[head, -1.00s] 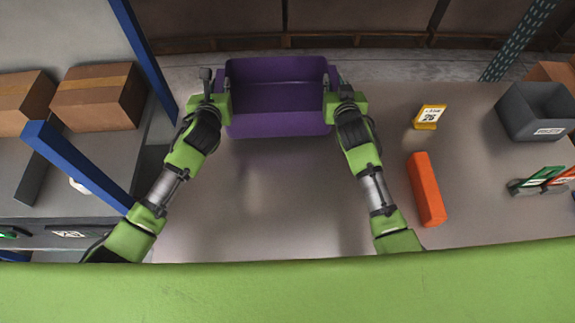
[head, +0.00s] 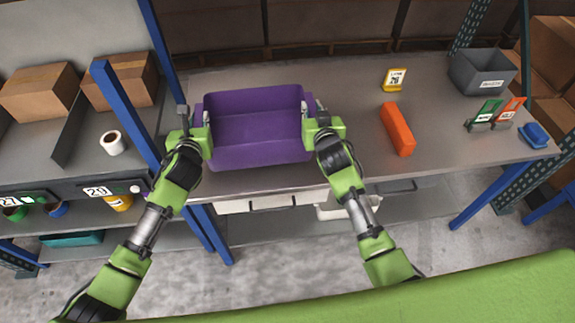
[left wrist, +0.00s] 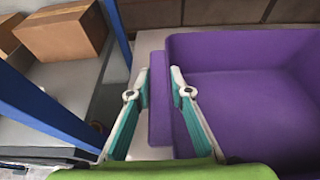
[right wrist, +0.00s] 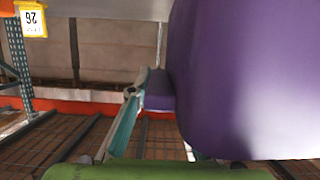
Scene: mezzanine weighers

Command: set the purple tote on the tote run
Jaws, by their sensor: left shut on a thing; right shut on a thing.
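The purple tote (head: 258,150) is empty and upright, at the front left part of the grey table (head: 345,95). My left gripper (head: 197,132) is shut on its left side; the left wrist view shows the two fingers (left wrist: 160,105) on either side of the tote's purple side ledge (left wrist: 160,120). My right gripper (head: 316,120) is shut on its right side; in the right wrist view one finger shows beside the purple ledge (right wrist: 158,92) and the tote wall hides the other. I cannot tell whether the tote touches the tabletop. I cannot tell which surface is the tote run.
An orange block (head: 398,129), a yellow sign (head: 394,79), a grey bin (head: 482,72) and small card stands (head: 484,113) are on the table's right. Blue posts (head: 126,115) and a shelf with cardboard boxes (head: 40,92) stand at left. Open floor (head: 300,255) shows in front.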

